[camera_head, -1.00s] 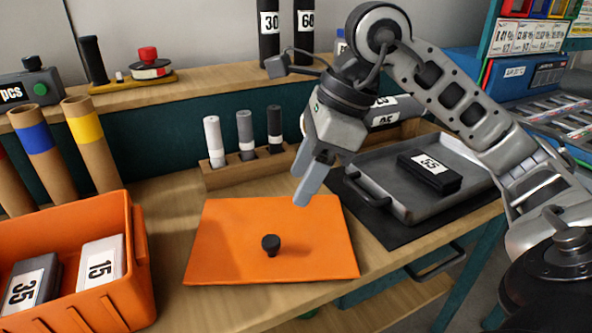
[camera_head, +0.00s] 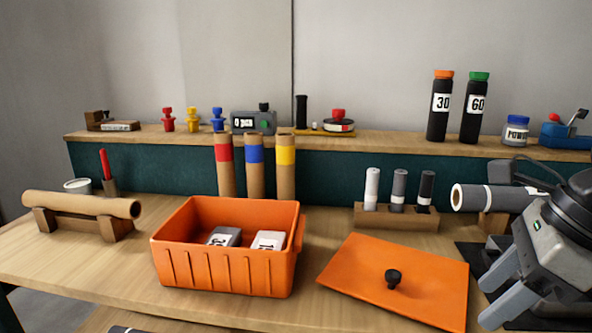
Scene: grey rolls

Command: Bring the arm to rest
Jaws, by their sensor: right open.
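My right gripper (camera_head: 484,305) is at the lower right edge, its two grey fingers apart with nothing seen between them. Its fingertips are just right of the orange lid (camera_head: 345,274), which lies flat on the bench with a black knob (camera_head: 393,278). A grey roll with a dark end ring (camera_head: 500,198) rests on a wooden stand behind the gripper, partly hidden by my wrist. My left gripper is not in view.
An orange crate (camera_head: 222,274) holds two labelled blocks. A wooden rack (camera_head: 396,219) with three small rolls stands behind the lid. Three cardboard tubes (camera_head: 255,168) stand behind the crate. A brown roll (camera_head: 82,204) lies on a stand at left. Bottles (camera_head: 440,108) line the shelf.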

